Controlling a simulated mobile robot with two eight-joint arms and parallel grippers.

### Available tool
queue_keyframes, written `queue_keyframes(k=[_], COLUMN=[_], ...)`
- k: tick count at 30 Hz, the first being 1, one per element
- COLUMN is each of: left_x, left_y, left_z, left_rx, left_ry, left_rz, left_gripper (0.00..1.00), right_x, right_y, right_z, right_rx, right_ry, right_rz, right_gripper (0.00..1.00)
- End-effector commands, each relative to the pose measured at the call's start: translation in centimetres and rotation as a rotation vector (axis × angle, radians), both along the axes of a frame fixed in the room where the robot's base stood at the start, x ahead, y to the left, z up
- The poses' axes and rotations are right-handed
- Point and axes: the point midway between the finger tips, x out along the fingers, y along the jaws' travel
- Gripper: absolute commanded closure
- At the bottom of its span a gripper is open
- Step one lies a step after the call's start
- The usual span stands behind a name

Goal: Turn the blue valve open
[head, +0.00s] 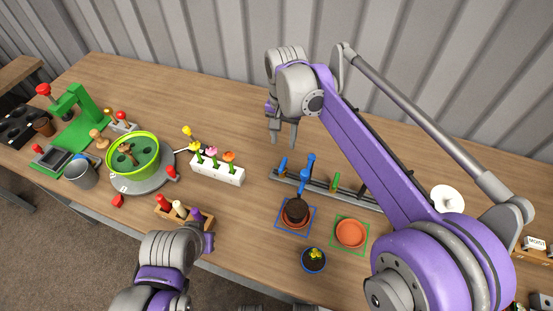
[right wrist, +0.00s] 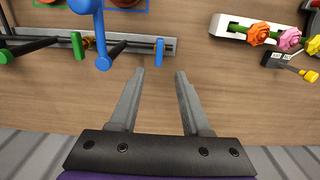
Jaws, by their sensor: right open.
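The blue valve handle (head: 283,165) is a short upright lever at the left end of a grey rail (head: 345,194). It also shows in the right wrist view (right wrist: 159,51), just beyond the fingertips and centred on the gap between them. My right gripper (head: 281,146) is open and empty, pointing down above the table behind the rail; in the right wrist view its two fingers (right wrist: 160,73) are apart, not touching the handle. My left arm enters at the bottom left, but its fingers do not show.
A green handle (head: 335,182) stands farther right on the rail. A tall blue piece with a round knob (head: 310,159) rises close beside the blue handle, above a dark-filled pot (head: 297,210). A white flower holder (head: 217,171) stands left. Bare wood lies behind the rail.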

Motion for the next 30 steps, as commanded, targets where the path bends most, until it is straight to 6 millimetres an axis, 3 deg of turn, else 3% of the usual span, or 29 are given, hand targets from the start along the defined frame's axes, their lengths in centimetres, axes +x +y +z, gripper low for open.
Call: queue_keyframes(k=[15,21,29,30], left_x=[-0.2,-0.2,-0.2,-0.2], left_y=[0.0,0.0,0.0,0.0], left_z=[-0.7,-0.7,-0.7,-0.7], left_rx=[0.0,0.0,0.0,0.0], left_ry=[0.003,0.003,0.003,0.003], left_rz=[0.0,0.0,0.0,0.0], left_gripper=[1.0,1.0,1.0,1.0], right_x=[0.0,0.0,0.0,0.0], right_y=[-0.1,-0.1,-0.1,-0.1], right_z=[-8.8,-10.0,-10.1,-10.1], right_rx=[0.001,0.001,0.0,0.0], right_ry=[-0.001,-0.003,-0.002,-0.002], right_rz=[0.001,0.002,0.002,0.002], right_gripper=[0.53,0.53,0.53,0.6])
